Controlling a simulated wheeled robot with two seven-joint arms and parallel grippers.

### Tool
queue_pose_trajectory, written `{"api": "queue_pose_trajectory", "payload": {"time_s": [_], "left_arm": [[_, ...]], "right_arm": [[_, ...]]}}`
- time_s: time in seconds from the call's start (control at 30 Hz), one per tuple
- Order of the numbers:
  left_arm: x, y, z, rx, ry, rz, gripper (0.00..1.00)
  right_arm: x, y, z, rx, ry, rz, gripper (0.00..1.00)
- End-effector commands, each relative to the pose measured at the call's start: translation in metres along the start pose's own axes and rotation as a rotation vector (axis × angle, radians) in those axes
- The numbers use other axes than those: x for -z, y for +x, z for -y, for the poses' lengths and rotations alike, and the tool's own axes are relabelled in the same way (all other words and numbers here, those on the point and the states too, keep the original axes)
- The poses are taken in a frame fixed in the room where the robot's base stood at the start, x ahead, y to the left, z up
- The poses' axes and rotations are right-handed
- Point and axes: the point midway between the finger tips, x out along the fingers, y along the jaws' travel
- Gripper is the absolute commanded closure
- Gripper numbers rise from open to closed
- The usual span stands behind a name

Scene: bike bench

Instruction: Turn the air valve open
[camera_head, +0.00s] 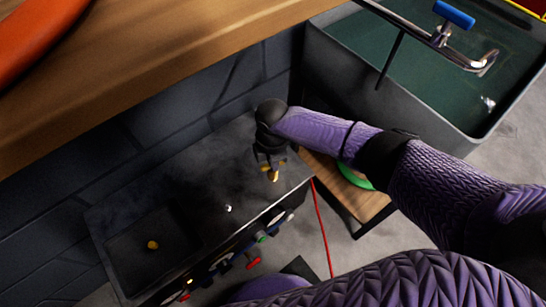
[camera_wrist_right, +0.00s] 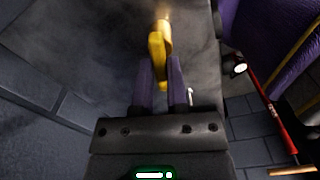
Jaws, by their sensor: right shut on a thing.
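The yellow air valve (camera_head: 274,175) sits on the top of a dark cabinet, near its right end. In the right wrist view its yellow handle (camera_wrist_right: 156,55) stands between the fingers. My right gripper (camera_head: 269,162) reaches down over the valve. In the right wrist view the right gripper (camera_wrist_right: 160,70) is shut on the yellow handle, with one purple finger on each side. The fingers hide part of the valve, so its turn angle is hard to tell. My left gripper is not in view.
The dark cabinet (camera_head: 195,180) has a recess holding a small yellow piece (camera_head: 152,245). Tools hang along its front edge. A red cable (camera_head: 321,225) runs down beside it. A wooden bench top (camera_head: 150,70) overhangs the upper left; a water tub (camera_head: 340,85) stands at upper right.

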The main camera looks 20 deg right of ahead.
Motion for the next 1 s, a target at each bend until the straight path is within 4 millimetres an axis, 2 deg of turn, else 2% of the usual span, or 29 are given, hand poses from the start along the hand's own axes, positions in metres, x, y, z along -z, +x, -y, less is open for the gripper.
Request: {"api": "queue_pose_trajectory", "payload": {"time_s": [0.4,0.6,0.97,1.0], "left_arm": [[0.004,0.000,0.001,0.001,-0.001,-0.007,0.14],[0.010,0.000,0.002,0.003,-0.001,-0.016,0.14],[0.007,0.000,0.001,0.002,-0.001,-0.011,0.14],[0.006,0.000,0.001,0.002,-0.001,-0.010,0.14]], "right_arm": [[0.002,0.000,0.000,0.001,-0.183,-0.005,1.00],[0.002,0.000,0.001,0.001,-0.210,-0.005,1.00],[0.002,0.000,0.001,0.001,-0.213,-0.005,1.00],[0.002,0.000,0.001,0.001,-0.213,-0.005,0.80]]}}
